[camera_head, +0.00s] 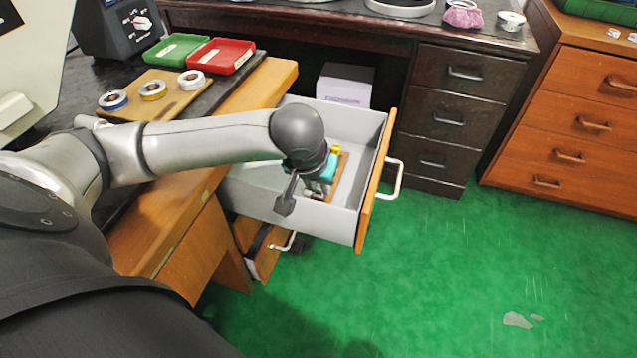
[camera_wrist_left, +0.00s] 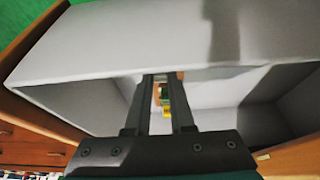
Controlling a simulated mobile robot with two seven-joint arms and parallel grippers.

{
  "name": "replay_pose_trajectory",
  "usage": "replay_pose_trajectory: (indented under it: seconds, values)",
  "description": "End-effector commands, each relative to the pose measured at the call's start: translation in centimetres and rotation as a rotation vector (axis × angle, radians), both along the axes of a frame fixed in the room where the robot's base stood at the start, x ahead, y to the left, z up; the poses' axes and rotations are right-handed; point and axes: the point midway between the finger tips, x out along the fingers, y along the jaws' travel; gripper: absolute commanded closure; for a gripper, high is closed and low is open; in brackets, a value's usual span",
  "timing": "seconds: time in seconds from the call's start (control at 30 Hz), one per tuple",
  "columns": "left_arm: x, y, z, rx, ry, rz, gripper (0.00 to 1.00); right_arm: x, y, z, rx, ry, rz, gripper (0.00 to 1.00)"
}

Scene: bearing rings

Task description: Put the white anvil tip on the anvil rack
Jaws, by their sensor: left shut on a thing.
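My left gripper (camera_head: 316,190) reaches down into an open grey drawer (camera_head: 345,118). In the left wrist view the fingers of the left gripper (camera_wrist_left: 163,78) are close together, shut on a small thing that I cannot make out. A brown wooden strip (camera_head: 341,166), possibly the anvil rack, lies in the drawer beside the gripper, partly hidden by it. A yellow piece (camera_head: 335,149) and a teal piece (camera_head: 329,168) show by it. Yellow and green also show between the fingers in the wrist view. I cannot clearly see the white anvil tip. My right gripper is out of view.
The drawer's walls stand close around the gripper. On the desk are a board (camera_head: 128,106) with three rings, a green tray (camera_head: 175,49) and a red tray (camera_head: 219,57). A pale box (camera_head: 345,83) stands behind the drawer. The green floor (camera_head: 450,270) is mostly clear.

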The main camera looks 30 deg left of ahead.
Motion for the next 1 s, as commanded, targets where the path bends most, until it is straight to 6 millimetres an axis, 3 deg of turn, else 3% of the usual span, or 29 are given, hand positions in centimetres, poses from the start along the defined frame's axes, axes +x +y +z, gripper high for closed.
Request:
replay_pose_trajectory:
  seconds: [0.27,0.3,0.6,1.0]
  values:
    - [0.02,0.00,-0.27,0.000,-0.001,0.000,1.00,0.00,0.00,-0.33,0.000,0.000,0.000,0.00]
    - [0.01,0.00,-0.23,0.000,-0.001,0.000,0.75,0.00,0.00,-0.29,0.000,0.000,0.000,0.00]
    - [0.00,0.00,-0.23,0.000,0.000,0.000,0.44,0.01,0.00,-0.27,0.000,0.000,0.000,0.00]
    - [-0.01,0.00,-0.01,0.000,0.000,0.000,0.44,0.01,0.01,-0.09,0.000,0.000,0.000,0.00]
